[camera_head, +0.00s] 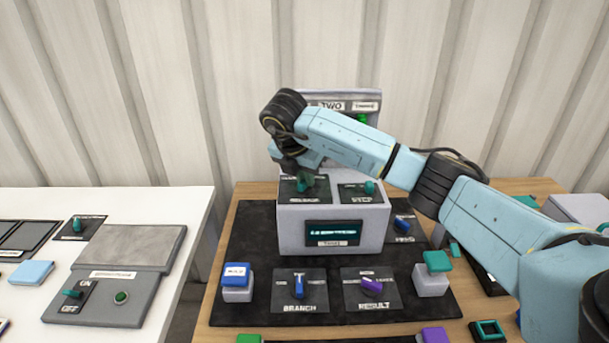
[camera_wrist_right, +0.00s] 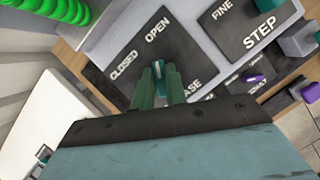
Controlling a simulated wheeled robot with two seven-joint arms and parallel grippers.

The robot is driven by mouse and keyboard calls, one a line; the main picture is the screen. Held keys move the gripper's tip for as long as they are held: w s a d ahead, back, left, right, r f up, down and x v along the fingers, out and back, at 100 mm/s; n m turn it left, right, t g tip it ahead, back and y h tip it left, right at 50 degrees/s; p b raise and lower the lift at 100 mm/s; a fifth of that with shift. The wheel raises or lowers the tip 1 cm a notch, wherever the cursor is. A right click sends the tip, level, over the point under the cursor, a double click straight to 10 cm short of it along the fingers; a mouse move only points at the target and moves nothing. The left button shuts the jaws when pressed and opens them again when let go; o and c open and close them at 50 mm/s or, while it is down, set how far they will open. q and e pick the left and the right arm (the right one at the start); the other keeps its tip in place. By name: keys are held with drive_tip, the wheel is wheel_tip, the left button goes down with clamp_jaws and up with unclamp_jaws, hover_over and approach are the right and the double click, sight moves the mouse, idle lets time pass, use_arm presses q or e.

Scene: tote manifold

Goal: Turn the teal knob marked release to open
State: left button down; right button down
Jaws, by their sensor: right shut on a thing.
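The teal release knob (camera_wrist_right: 160,76) sits on a dark plate (camera_wrist_right: 112,62) lettered CLOSED and OPEN, with the end of a word reading ASE, in the right wrist view. My right gripper (camera_wrist_right: 160,88) is shut on the knob, one green finger on each side. The fingers hide much of the knob, so I cannot tell exactly which mark it points to. In the head view my right gripper (camera_head: 304,182) is at the left plate on top of the grey box (camera_head: 290,230), and the wrist covers part of that plate. My left gripper is not in view.
A teal STEP knob (camera_head: 369,187) is just right on the same box. Below are a blue BRANCH knob (camera_head: 298,287) and a purple RESULT knob (camera_head: 372,287). A white table (camera_head: 200,215) with a switch panel stands left. A corrugated wall is behind.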

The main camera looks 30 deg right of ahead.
drive_tip(key=shift+r+m, duration=0.1)
drive_tip(key=shift+m, duration=0.4)
drive_tip(key=c, duration=1.4)
unclamp_jaws()
drive_tip(key=shift+c, duration=0.2)
drive_tip(key=p+v, duration=0.2)
drive_tip(key=v, duration=1.1)
drive_tip(key=shift+w+p, duration=0.15)
drive_tip(key=shift+p, duration=0.25)
drive_tip(key=shift+a, duration=0.15)
